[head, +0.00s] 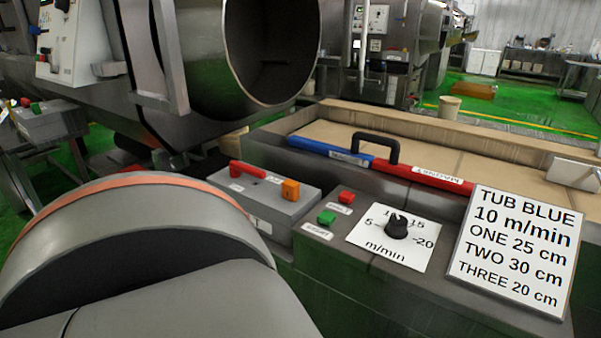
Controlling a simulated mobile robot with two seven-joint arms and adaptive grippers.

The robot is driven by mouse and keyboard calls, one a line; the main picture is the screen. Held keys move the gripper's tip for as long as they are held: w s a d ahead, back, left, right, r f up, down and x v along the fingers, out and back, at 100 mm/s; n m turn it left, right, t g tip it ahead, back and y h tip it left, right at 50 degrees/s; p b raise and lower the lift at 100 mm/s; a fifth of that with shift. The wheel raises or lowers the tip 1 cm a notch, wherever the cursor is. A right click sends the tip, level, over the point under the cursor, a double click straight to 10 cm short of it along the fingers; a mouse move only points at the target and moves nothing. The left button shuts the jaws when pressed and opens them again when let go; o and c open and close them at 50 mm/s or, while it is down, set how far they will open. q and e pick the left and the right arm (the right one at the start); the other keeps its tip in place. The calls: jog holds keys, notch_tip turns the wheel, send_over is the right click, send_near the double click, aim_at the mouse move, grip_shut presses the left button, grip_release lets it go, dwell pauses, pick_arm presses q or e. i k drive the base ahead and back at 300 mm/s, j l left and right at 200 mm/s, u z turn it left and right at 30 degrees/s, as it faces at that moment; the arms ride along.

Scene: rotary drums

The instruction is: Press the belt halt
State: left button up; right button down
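A red button (346,197) sits on the grey control ledge beside the belt, with a small white label below it that looks like "HALT". A green button (326,217) sits just in front and to the left of it, with a label that looks like "START". A black dial (397,226) on a white m/min scale plate is to their right. A large grey arm link of mine with an orange ring fills the lower left. Neither gripper shows in the head view.
A grey box (262,212) with a red handle and an orange block stands left of the buttons. A blue and red magnet bar (423,174) with a black handle lies behind. A sign (517,249) reading "TUB BLUE 10 m/min" stands right. A large open drum (262,50) is behind.

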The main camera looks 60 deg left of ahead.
aim_at(347, 197)
jog(key=u, duration=1.9)
